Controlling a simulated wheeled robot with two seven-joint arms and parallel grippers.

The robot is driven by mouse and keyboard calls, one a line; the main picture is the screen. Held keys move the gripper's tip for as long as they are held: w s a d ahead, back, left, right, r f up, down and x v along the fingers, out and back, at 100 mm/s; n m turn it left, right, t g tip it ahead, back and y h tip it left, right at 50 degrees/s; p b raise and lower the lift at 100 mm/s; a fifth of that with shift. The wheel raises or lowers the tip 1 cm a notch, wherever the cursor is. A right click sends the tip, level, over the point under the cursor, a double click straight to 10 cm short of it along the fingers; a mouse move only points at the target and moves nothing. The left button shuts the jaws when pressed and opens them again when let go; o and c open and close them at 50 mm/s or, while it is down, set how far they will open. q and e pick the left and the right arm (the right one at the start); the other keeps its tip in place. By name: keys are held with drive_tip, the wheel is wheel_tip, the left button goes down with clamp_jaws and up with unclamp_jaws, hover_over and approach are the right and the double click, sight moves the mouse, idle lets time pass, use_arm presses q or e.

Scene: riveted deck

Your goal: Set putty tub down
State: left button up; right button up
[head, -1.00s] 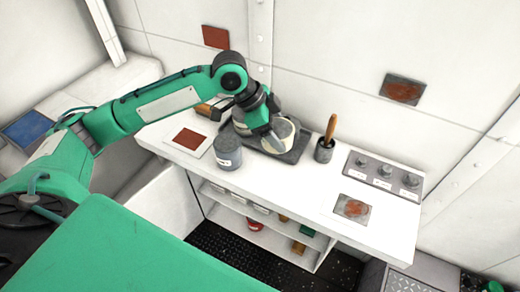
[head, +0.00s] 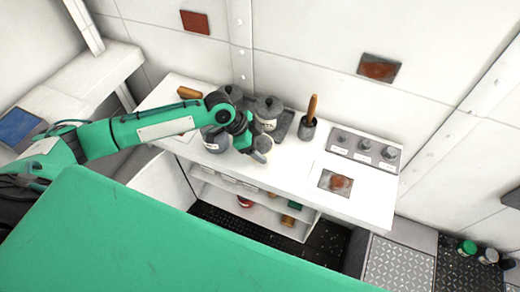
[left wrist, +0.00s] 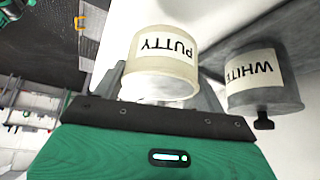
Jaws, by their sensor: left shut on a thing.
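The putty tub (left wrist: 165,72), cream with a white PUTTY label, is between the fingers of my left gripper (left wrist: 160,95) in the left wrist view. In the head view my left gripper (head: 258,152) is over the white bench (head: 290,175), in front of the dark tray (head: 290,122), and hides most of the tub. The gripper is shut on the tub. I cannot tell whether the tub's base touches the bench. A grey tin labelled WHITE (left wrist: 262,90) stands close beside it in the wrist view. My right gripper is out of view.
Lidded grey tins (head: 268,106) stand at the tray. Another grey tin (head: 214,141) stands left of the gripper. A brush pot (head: 307,130) and a panel with knobs (head: 364,148) are to the right. Bare bench lies between the gripper and the rust-marked plate (head: 336,183).

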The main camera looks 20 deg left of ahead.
sight(260, 152)
use_arm(q)
wheel_tip(260, 152, down, 4)
drive_tip(key=shift+r+p, duration=0.25)
drive_tip(key=shift+p, duration=0.2)
drive_tip(key=shift+f, duration=0.1)
drive_tip(key=shift+f, duration=0.1)
drive_tip(key=o, duration=1.2)
